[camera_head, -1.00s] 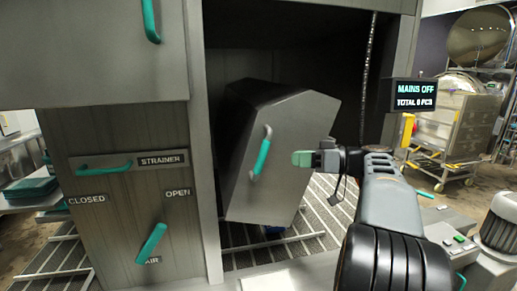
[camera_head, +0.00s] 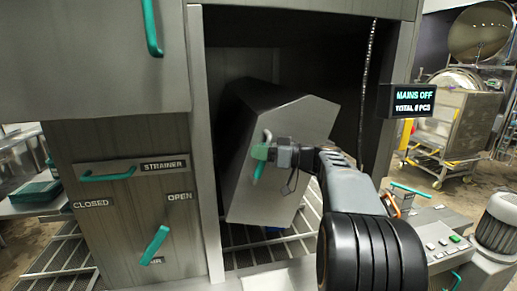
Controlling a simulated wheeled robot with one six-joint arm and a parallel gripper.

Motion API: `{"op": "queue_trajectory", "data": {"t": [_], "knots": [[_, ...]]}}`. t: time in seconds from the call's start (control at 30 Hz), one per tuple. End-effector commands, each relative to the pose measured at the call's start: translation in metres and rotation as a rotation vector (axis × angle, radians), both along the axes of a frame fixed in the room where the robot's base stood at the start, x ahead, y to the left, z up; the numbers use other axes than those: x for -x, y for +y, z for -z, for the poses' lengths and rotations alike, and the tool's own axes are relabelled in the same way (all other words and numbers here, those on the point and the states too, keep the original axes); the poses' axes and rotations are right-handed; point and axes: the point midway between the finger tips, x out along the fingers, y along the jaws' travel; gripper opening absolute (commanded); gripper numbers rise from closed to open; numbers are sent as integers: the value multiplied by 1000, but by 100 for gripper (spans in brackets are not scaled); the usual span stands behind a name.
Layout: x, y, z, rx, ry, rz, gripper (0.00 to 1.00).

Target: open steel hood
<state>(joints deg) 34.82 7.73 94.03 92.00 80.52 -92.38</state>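The steel hood (camera_head: 265,187) is a grey box with an angled front, inside the dark opening of the machine. A teal handle (camera_head: 259,170) stands on its front face. My gripper (camera_head: 262,152) has green fingertips and is at the upper part of this handle, overlapping it in the picture. Whether the fingers are around the handle or only in front of it, and how far apart they are, is too small to tell. The hood looks shut, with no gap visible at its front.
A cabinet with a strainer drawer handle (camera_head: 107,174) and a teal air lever (camera_head: 154,245) stands left. A display (camera_head: 413,100) reads MAINS OFF. A button panel (camera_head: 441,243) and a ribbed motor (camera_head: 497,222) stand at lower right. Slatted grating lies below the hood.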

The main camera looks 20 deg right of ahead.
Motion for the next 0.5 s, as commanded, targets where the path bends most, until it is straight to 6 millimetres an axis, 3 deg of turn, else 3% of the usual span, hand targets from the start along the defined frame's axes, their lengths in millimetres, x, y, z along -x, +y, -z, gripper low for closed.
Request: {"op": "queue_trajectory", "data": {"t": [0.4, 0.5], "knots": [[-4, 4, 0, -1, 1, 0, 27], [-4, 4, 0, -1, 1, 0, 18]]}}
